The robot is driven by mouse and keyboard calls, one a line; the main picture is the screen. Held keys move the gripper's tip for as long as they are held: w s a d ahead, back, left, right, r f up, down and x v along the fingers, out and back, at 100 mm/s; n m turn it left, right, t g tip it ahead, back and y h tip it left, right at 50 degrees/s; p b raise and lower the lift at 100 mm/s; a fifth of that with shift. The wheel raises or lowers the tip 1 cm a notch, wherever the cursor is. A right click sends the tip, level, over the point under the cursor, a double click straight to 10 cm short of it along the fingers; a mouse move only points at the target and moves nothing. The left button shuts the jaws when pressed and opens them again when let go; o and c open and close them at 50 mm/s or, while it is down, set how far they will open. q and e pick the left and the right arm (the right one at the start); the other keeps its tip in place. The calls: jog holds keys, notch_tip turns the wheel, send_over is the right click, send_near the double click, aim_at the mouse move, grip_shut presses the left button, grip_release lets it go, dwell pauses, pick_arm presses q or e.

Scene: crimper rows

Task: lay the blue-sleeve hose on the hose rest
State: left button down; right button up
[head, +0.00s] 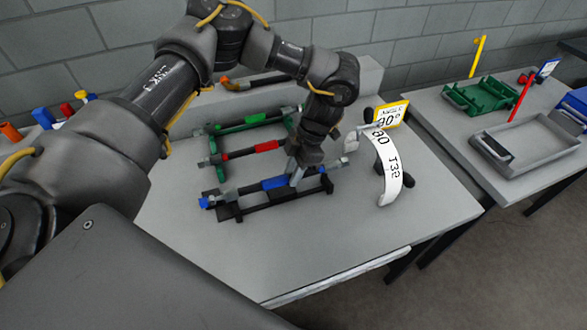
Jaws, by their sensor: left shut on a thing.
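The blue-sleeve hose (274,184) lies across the near part of the grey table, with a blue cap at its left end and its right end slightly farther back. My left gripper (297,178) reaches down from above and is shut on the hose just right of the blue sleeve. A low black rack (277,204) is directly under and in front of the hose. I cannot tell whether the hose touches it, or whether this rack is the hose rest. My right gripper is out of view.
Behind are a red-sleeve hose (264,147) and a green-sleeve hose (257,120) on a green rack (213,150). A dark device with a curved white scale (390,178) and yellow sign (391,114) stands right. The front table is clear. Another table holds a grey tray (530,143) and green tray (482,96).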

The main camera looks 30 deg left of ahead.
aim_at(293, 191)
pick_arm(q)
jog(key=shift+f+b, duration=1.1)
jog(key=shift+f, duration=1.2)
jog(key=shift+f+p, duration=0.15)
jog(key=shift+p, duration=0.15)
jog(key=c, duration=1.1)
grip_release()
jog(key=b+v, duration=0.1)
jog(key=v, duration=0.9)
jog(key=shift+s+d, duration=0.1)
jog(key=shift+d+r, duration=0.1)
jog(key=shift+r, duration=0.35)
